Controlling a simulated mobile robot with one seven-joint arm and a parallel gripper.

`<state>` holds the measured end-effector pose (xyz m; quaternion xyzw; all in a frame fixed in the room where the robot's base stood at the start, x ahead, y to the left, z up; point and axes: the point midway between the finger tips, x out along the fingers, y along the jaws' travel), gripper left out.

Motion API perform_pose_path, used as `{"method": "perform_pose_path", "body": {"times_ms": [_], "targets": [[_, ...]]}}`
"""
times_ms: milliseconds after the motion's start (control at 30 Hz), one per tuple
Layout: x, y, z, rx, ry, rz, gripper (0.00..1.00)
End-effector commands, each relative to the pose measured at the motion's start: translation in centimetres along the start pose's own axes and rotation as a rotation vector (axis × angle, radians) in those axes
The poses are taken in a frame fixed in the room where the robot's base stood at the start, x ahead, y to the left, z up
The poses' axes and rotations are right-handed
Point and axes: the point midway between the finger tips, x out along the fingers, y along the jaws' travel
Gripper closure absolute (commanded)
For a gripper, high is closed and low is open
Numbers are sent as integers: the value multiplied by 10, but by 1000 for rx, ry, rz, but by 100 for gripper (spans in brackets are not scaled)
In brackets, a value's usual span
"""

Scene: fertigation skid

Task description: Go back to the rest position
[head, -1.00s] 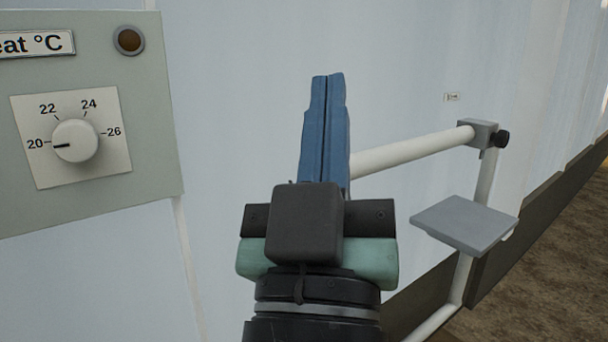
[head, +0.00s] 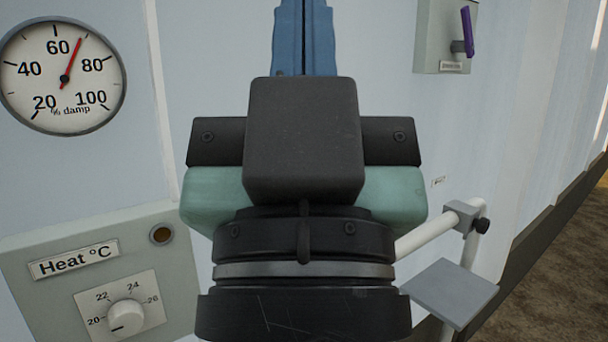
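My gripper (head: 304,38) is in the middle of the head view, pointing up and away. Its blue fingers lie side by side with only a thin seam between them. Their tips are cut off by the top edge of the picture. Nothing shows between the visible parts of the fingers. The gripper is apart from the wall panels around it.
A heat box (head: 180,278) with a white knob (head: 126,316) pointing near 20 is at lower left. A round damp gauge (head: 64,76) is above it. A box with a purple lever (head: 467,32) is at upper right. A pipe stand with a grey plate (head: 450,293) is at lower right.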

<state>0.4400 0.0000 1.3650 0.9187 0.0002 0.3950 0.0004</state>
Motion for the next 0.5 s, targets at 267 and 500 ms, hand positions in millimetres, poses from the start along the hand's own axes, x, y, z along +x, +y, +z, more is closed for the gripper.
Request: {"method": "perform_pose_path", "body": {"times_ms": [267, 500], "targets": [[74, 0, -70, 0, 0, -1, 100], [113, 0, -107, 0, 0, -1, 100]]}}
